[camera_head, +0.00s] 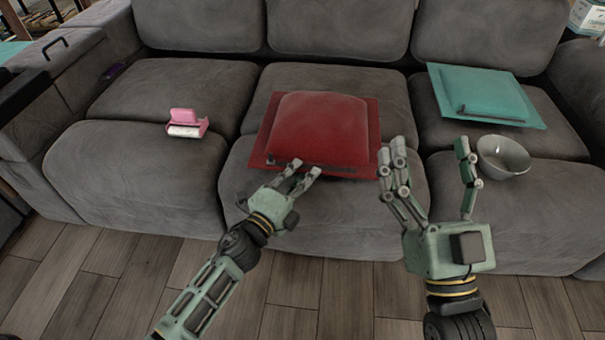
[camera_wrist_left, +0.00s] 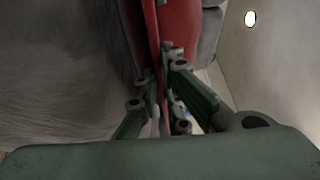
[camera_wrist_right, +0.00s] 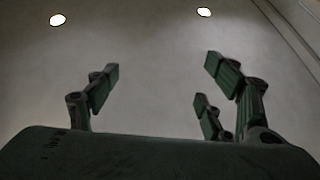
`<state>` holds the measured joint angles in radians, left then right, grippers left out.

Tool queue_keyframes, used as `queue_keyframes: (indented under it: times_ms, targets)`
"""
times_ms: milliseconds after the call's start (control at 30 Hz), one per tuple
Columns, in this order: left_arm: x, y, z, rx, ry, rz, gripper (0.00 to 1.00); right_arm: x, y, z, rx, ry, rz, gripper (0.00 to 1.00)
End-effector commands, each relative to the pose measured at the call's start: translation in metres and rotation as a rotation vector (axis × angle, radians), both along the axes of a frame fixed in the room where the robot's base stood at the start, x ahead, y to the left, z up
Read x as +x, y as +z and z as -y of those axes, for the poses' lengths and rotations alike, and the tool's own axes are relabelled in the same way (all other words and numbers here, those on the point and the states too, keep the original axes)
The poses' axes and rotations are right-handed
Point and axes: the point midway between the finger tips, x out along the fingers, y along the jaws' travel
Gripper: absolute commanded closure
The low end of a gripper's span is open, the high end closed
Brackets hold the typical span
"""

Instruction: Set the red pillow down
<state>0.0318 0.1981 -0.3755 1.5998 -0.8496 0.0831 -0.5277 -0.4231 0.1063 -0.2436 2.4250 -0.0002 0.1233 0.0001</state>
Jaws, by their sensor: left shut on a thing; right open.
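The red pillow (camera_head: 318,127) lies flat at the middle of the grey sofa, over the middle seat, with its puffed side up. My left gripper (camera_head: 296,172) is shut on the front edge of the pillow's flat border. In the left wrist view the fingers (camera_wrist_left: 166,95) pinch the thin red edge of the pillow (camera_wrist_left: 180,28). Whether the pillow's whole underside touches the seat is hidden. My right gripper (camera_head: 430,165) is open and empty, to the right of the pillow, with fingers pointing up. In the right wrist view its spread fingers (camera_wrist_right: 165,85) have nothing between them.
The grey sofa (camera_head: 130,185) fills the view. A teal pillow (camera_head: 485,92) lies on the right seat, with a metallic bowl (camera_head: 503,157) in front of it. A pink and white object (camera_head: 186,124) sits on the left seat. Wooden floor (camera_head: 330,290) shows in front.

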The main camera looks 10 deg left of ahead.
Motion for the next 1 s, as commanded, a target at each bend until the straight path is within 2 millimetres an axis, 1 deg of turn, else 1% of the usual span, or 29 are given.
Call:
queue_keyframes:
  times_ms: [33,233,567,667,767,1000]
  targets:
    - [0.0,-0.001,0.0,0.0,0.0,0.0,0.92,-0.001,0.001,0.0,0.003,0.0,0.007,0.26]
    - [0.0,0.0,0.0,0.0,0.0,0.0,0.75,-0.001,0.001,0.0,0.003,0.0,0.007,0.26]
    - [0.0,0.001,0.0,0.0,0.0,0.0,0.74,0.0,0.001,0.0,0.002,0.001,0.003,0.26]
    - [0.0,0.003,0.0,0.0,0.0,0.0,0.74,0.003,-0.003,0.0,-0.008,-0.001,-0.027,0.26]
    - [-0.016,0.001,-0.007,0.0,0.001,-0.004,0.74,0.009,-0.013,0.0,-0.024,-0.006,-0.084,0.26]
    - [-0.065,-0.001,-0.031,-0.001,0.002,-0.006,0.74,0.02,-0.042,0.001,-0.067,-0.014,-0.236,0.26]
